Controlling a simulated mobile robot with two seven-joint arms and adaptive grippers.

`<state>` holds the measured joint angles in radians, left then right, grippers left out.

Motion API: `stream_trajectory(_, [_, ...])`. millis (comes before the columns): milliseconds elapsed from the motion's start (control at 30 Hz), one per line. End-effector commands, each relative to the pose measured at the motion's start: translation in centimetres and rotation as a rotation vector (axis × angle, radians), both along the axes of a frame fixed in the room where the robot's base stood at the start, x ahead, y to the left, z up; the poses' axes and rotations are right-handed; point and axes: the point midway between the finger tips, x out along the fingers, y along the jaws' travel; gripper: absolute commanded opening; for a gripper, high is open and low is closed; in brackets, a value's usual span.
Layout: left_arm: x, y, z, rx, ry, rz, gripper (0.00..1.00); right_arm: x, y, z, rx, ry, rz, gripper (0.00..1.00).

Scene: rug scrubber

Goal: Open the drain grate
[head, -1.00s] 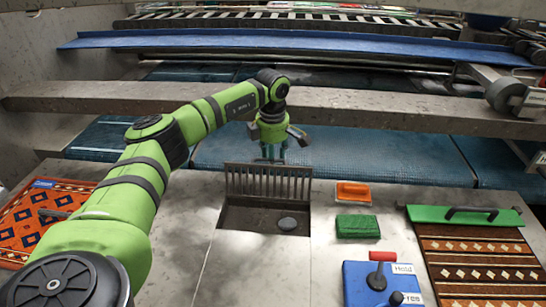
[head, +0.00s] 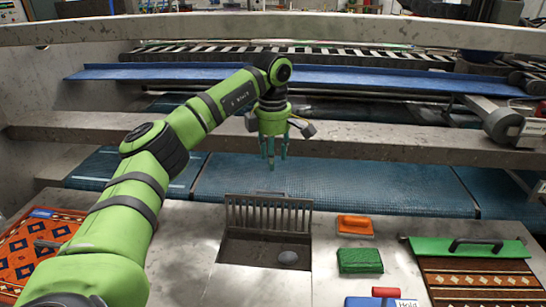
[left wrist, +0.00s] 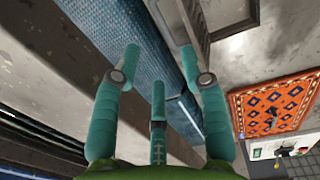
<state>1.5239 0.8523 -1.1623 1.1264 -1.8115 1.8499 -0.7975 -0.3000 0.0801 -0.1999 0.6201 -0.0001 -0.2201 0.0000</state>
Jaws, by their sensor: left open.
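The drain grate (head: 268,213) is a dark barred panel. In the head view it stands upright at the back edge of a square drain pit (head: 250,248) in the grey counter, leaving the pit uncovered. My left gripper (head: 273,158) hangs above and behind the grate, fingers down, open and empty, apart from it. In the left wrist view its teal fingers (left wrist: 158,62) are spread with nothing between them. My right gripper is not in view.
A grey round object (head: 288,257) lies in the pit. An orange brush (head: 355,225) and green sponge (head: 360,260) sit to its right. Patterned rugs lie at far left (head: 30,250) and right (head: 480,280). A stone beam (head: 400,142) crosses behind.

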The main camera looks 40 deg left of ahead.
Motion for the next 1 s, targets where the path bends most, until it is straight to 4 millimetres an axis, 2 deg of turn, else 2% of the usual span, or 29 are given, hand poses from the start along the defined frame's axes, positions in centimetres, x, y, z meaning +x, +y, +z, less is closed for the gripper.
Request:
stream_trajectory(33, [0.0,0.0,0.0,0.000,0.000,0.000,0.36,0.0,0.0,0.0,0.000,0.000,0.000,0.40])
stream_trajectory(100, [0.0,0.0,-0.1,0.002,-0.001,-0.013,0.08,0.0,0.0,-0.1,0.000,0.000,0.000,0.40])
stream_trajectory(133, [0.0,0.1,-0.1,0.004,-0.003,-0.029,0.00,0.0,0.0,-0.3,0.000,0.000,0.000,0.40])
stream_trajectory(267, [-0.3,0.7,-0.5,0.035,-0.022,-0.215,0.00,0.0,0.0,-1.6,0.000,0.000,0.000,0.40])
stream_trajectory(500, [-1.3,2.3,-1.0,0.171,-0.049,-0.886,0.00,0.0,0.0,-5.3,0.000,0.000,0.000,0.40])
stream_trajectory(700, [-2.2,3.2,-1.2,0.280,-0.027,-1.342,0.00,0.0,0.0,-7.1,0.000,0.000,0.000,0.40])
stream_trajectory(833, [-2.5,3.4,-1.1,0.316,-0.012,-1.492,0.00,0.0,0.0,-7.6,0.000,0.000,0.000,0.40])
stream_trajectory(1000, [-2.3,3.6,-1.8,0.326,-0.005,-1.539,0.00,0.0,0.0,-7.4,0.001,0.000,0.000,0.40])
